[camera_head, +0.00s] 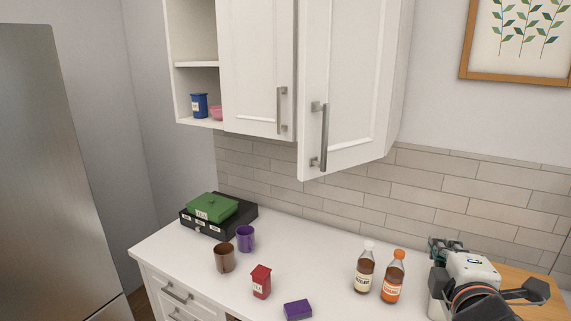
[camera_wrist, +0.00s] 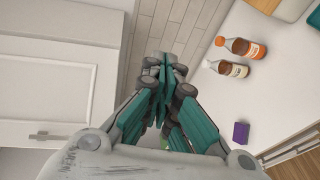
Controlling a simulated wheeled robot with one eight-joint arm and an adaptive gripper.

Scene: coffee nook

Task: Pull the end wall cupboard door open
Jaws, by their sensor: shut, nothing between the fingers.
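The end wall cupboard door (camera_head: 355,75) is the white panel door at the right end of the upper cupboards. It stands ajar, its left edge swung out from the cabinet front. Its upright bar handle (camera_head: 320,135) is near that left edge. In the wrist view the door (camera_wrist: 50,90) fills the left side, with its handle (camera_wrist: 52,135) low down. My gripper (camera_head: 442,246) is over the right part of the counter, below and right of the door and apart from it. In the wrist view its fingers (camera_wrist: 165,75) are shut and empty.
Two bottles (camera_head: 365,267) (camera_head: 393,275) stand on the counter left of my gripper. A purple box (camera_head: 298,310), red box (camera_head: 261,281), two mugs (camera_head: 224,258) (camera_head: 246,238) and black case (camera_head: 225,220) are farther left. The neighbouring door (camera_head: 255,60) is closed. Air before the doors is clear.

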